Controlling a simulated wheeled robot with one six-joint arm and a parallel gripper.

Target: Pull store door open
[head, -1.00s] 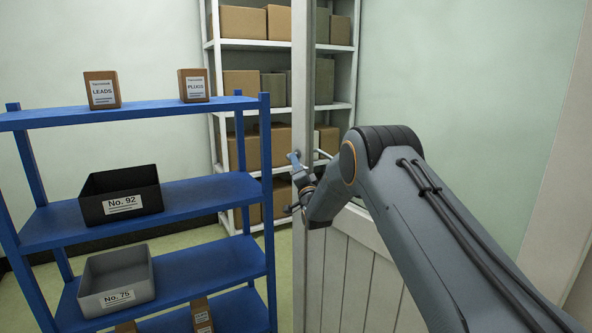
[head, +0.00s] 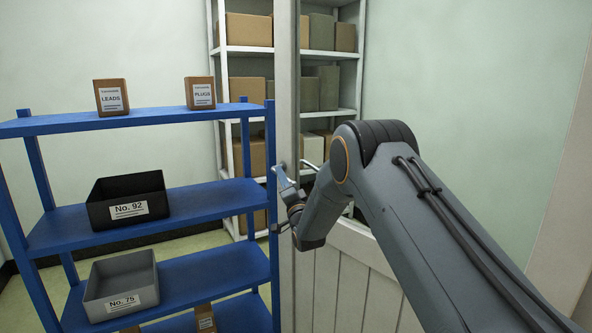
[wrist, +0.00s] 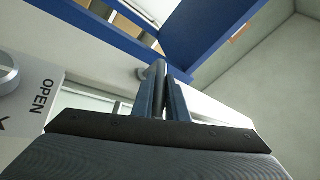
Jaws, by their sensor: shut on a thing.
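The store door (head: 341,285) is white and panelled below, with a see-through upper part and a tall pale edge post (head: 287,90). It stands in the middle of the head view, partly behind my arm. My gripper (head: 283,181) is at the door's edge post, shut on the door handle. In the wrist view, the fingers (wrist: 161,97) close around the grey handle bar (wrist: 160,69), whose mount is on the white door face. A second lever (head: 311,165) shows through the see-through part. My arm hides the door's right side.
A blue rack (head: 150,210) with bins and small boxes stands close left of the door edge. A white shelf (head: 247,51) with cartons stands behind the door.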

